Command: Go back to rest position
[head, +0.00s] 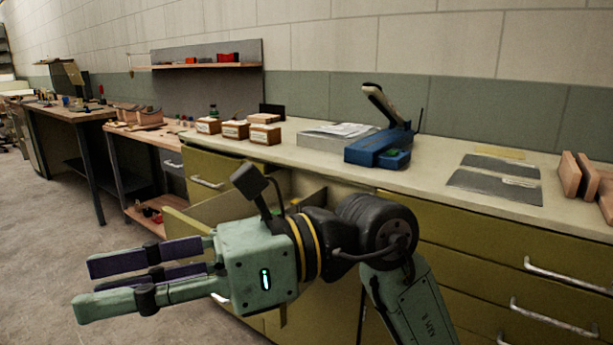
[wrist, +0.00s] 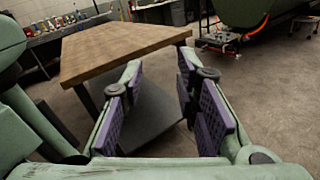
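My gripper (head: 130,277) is pale green with purple finger pads. In the head view it points left, in front of the cabinets and above the floor. Its fingers are apart with nothing between them. In the wrist view my gripper (wrist: 160,112) also shows open and empty, with a gap between the purple pads. Beyond the fingers there is a wooden-topped table (wrist: 120,45) and bare floor. My arm bends down to the right in the head view.
A long counter (head: 440,185) with yellow-green drawers runs behind my arm. It holds a blue tool (head: 375,149), small boxes (head: 236,129) and grey sheets (head: 493,181). An open drawer (head: 250,200) is close behind my gripper. The floor (head: 70,220) at left is clear.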

